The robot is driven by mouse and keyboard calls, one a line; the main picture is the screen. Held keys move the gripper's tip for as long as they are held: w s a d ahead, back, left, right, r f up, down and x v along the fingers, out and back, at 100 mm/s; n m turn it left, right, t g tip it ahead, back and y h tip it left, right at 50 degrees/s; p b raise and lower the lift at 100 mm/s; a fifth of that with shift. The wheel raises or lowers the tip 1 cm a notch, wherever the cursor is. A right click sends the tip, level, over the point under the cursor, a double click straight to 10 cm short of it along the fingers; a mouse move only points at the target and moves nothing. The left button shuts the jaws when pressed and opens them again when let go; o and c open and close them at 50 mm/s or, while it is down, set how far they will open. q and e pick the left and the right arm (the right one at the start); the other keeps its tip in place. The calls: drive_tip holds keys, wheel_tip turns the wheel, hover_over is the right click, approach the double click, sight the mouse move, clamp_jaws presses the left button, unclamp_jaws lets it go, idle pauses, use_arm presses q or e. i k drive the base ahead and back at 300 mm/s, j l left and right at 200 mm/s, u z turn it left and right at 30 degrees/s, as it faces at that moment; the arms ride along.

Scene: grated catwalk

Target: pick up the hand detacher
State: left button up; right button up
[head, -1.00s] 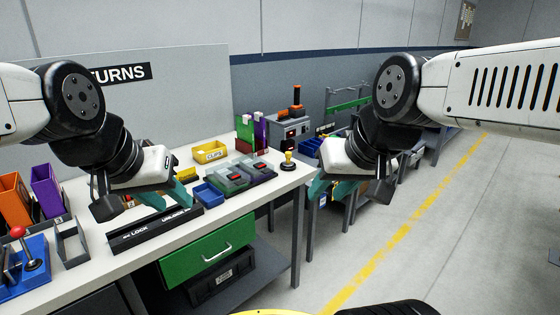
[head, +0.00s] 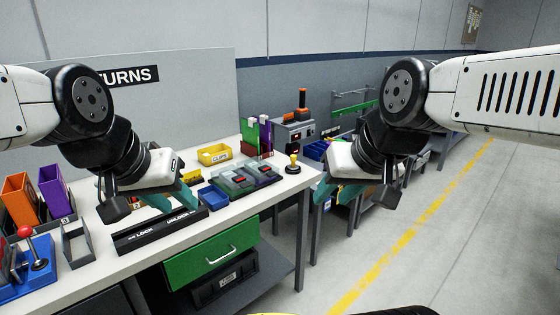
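No object is labelled as the hand detacher, so I cannot tell for certain which it is. A small yellow-knobbed tool on a dark round base (head: 293,163) stands upright near the table's right end. My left gripper (head: 170,198) hangs over the table near the black LOCK/UNLOCK bar (head: 160,230), left of this tool. Its teal fingers look apart, with nothing seen between them. My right gripper (head: 338,194) is off the table's right edge, right of the tool and apart from it. Its teal fingers look apart and empty, partly hidden by the wrist.
The white table (head: 90,277) holds a yellow bin (head: 213,154), a blue bin (head: 213,197), grey devices with red displays (head: 239,181) and a red-ball lever on a blue base (head: 36,262). The right floor is open.

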sight(292, 167)
drive_tip(key=i+j+u, duration=0.1)
drive_tip(key=i, duration=0.4)
drive_tip(key=i+j+u, duration=0.1)
drive_tip(key=i+j, duration=0.15)
drive_tip(key=i, duration=0.25)
